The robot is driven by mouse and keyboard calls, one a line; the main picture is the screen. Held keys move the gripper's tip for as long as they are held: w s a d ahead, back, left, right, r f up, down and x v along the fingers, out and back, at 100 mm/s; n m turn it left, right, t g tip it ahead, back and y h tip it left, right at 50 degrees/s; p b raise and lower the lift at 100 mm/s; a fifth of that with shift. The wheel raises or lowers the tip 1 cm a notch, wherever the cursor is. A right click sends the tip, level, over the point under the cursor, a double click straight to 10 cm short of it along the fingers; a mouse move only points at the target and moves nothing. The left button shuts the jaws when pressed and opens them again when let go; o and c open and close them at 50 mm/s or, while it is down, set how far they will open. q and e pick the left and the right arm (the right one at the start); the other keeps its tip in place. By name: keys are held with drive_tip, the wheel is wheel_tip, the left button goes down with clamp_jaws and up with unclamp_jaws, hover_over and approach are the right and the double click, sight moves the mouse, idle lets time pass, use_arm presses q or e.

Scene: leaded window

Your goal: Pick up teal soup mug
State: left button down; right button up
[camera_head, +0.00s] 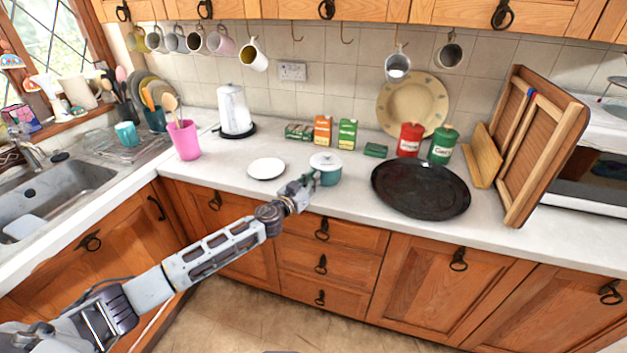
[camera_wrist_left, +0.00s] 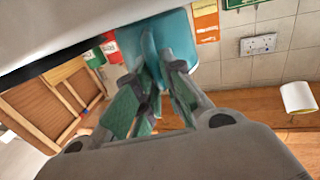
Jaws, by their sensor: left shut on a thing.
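The teal soup mug (camera_head: 330,178) with a pale lid is at the front of the counter, right of the small white plate. My left gripper (camera_head: 308,181) reaches it from the front left. In the left wrist view the teal mug (camera_wrist_left: 178,38) is at the top centre, and my left gripper's fingers (camera_wrist_left: 160,72) are shut on its handle (camera_wrist_left: 149,52). The mug appears upright; I cannot tell whether it touches the counter. My right gripper is not in view.
A white plate (camera_head: 267,168) lies left of the mug and a large black pan (camera_head: 420,189) lies right of it. Small boxes (camera_head: 322,130) and red and green canisters (camera_head: 410,139) stand behind. A pink cup (camera_head: 185,142) with utensils stands left. Mugs hang above.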

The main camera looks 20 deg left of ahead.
use_arm(q)
drive_tip(key=shift+r, duration=0.85)
wheel_tip(320, 180, up, 6)
drive_tip(key=shift+r+p, duration=0.2)
drive_tip(key=shift+p, duration=0.8)
drive_tip(key=shift+r, duration=0.9)
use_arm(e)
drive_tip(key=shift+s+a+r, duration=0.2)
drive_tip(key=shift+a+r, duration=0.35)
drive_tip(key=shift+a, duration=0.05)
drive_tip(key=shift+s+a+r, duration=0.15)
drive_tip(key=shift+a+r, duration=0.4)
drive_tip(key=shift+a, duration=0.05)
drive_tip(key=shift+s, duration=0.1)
use_arm(q)
drive_tip(key=shift+f, duration=0.3)
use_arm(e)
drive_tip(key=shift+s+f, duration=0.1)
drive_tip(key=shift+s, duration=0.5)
use_arm(q)
drive_tip(key=shift+s+f, duration=0.1)
